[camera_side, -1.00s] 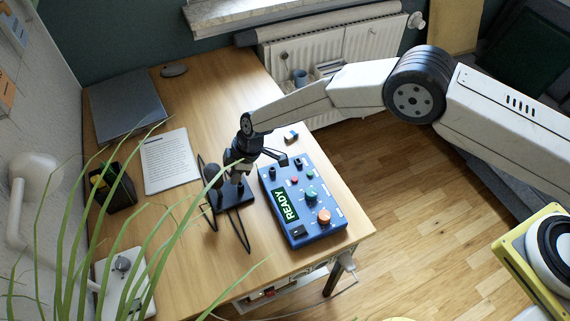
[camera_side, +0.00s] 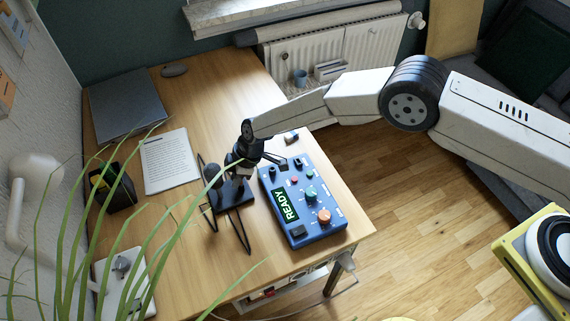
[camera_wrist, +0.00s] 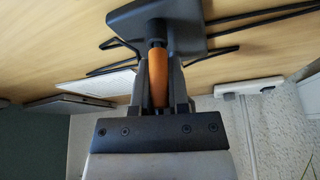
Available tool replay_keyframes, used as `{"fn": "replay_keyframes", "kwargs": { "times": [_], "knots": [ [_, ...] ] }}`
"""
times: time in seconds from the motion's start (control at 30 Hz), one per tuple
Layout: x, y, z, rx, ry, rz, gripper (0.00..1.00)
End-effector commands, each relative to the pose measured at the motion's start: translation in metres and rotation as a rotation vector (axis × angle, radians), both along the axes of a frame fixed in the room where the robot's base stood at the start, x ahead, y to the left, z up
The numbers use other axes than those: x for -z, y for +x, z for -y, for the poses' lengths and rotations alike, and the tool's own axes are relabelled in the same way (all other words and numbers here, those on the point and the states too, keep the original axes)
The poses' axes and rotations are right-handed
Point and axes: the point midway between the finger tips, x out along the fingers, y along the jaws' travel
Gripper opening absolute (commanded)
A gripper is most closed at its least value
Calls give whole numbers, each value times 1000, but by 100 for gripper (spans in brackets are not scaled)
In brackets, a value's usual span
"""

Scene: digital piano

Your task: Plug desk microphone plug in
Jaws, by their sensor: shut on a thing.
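The desk microphone (camera_side: 213,178) stands on a dark base (camera_side: 236,196) on the wooden desk, left of the blue control box (camera_side: 300,212). My gripper (camera_side: 241,174) is over the back of that base. In the wrist view my gripper (camera_wrist: 159,85) is shut on an orange cylinder (camera_wrist: 158,75) with a dark end, which looks like the plug. A dark plate lies right beyond that end, and I cannot tell whether they touch. Black cable (camera_wrist: 235,22) shows at the upper right of the wrist view. I cannot make out the plug or its socket in the side view.
A paper sheet (camera_side: 170,160), a pen holder (camera_side: 117,190) and a closed laptop (camera_side: 127,107) lie to the left. Plant leaves cross the left front. The desk's back middle is clear.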

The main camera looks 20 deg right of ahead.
Motion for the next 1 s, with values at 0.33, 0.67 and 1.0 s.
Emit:
{"fn": "replay_keyframes", "kwargs": {
  "times": [0.33, 0.67, 1.0],
  "knots": [
    [5, 0, 0, 0, 1, 1, 30],
    [5, 0, 0, 0, 0, 0, 61],
    [-1, 0, 2, 0, 0, 0, 61]
  ]
}}
